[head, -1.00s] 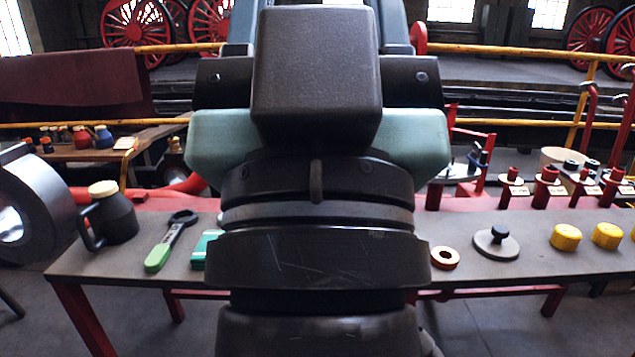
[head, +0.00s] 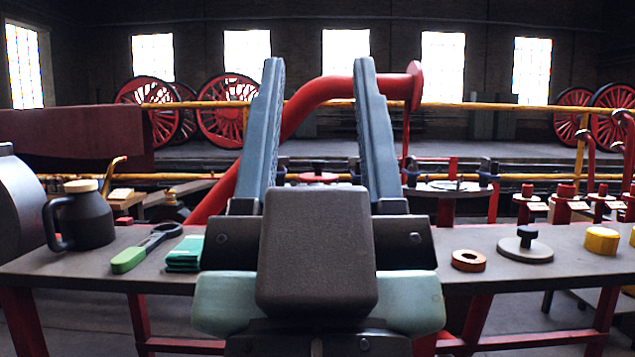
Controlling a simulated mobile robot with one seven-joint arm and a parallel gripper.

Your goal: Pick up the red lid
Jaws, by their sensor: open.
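A low red round piece with a small knob on top, which looks like the red lid (head: 318,177), shows between my gripper's fingers in the head view, beyond the workbench. Its lower part is hidden behind my gripper's body, so I cannot tell what it rests on. My gripper (head: 318,70) is open and empty, with its two blue-grey fingers pointing forward and up on either side of the lid in the picture. The fingers appear well apart from it.
The workbench (head: 90,268) in front holds a dark jug (head: 82,218), a green-handled wrench (head: 146,248), a green cloth (head: 185,254), an orange ring (head: 468,261), a grey knobbed disc (head: 525,250) and yellow caps (head: 602,240). A thick red pipe (head: 315,102) curves behind my fingers.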

